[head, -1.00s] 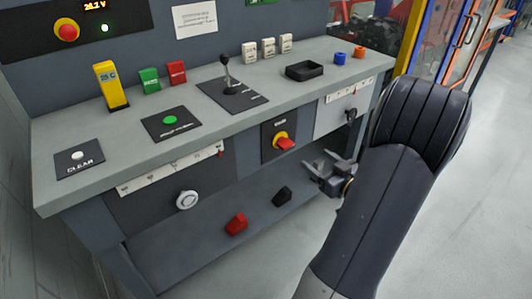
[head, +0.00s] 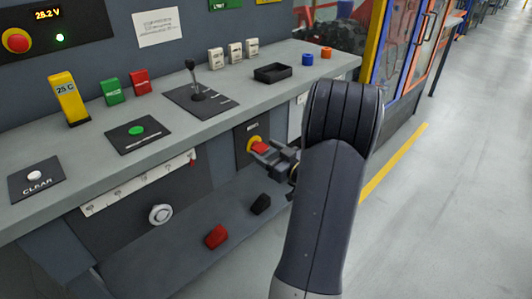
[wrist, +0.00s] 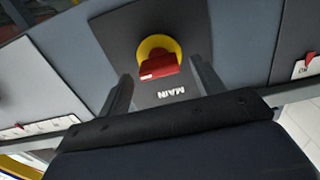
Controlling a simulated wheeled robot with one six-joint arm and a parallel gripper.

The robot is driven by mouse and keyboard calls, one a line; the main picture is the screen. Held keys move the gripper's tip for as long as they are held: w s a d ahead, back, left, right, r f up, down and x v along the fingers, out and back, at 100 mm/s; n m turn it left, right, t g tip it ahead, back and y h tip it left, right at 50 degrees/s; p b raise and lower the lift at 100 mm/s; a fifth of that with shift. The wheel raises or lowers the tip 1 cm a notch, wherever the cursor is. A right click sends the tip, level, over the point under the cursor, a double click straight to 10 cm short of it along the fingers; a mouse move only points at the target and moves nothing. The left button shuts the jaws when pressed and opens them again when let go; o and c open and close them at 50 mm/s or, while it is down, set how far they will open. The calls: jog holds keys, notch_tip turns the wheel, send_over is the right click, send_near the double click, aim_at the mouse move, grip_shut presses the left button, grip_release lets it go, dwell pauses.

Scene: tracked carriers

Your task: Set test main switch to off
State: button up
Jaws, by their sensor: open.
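The main switch is a red handle (head: 260,148) on a yellow round base (head: 254,143), set in a dark plate on the front of the bench. In the wrist view the red handle (wrist: 159,66) sits in front of the yellow base (wrist: 157,47), above the word MAIN, which appears upside down. My gripper (head: 267,153) is open at the switch. In the wrist view its two fingers (wrist: 158,88) stand left and right of the handle's near end, with gaps on both sides. I cannot tell how deep the handle lies between them.
The bench top (head: 75,150) carries a lever (head: 194,80), a green button (head: 136,131), a CLEAR button (head: 35,175) and a black tray (head: 272,73). A red block (head: 216,236) and a black block (head: 261,204) lie on the lower shelf. The floor to the right is clear.

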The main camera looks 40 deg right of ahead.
jog(key=shift+w, duration=0.3)
jog(key=shift+c, duration=0.4)
jog(key=c, duration=0.9)
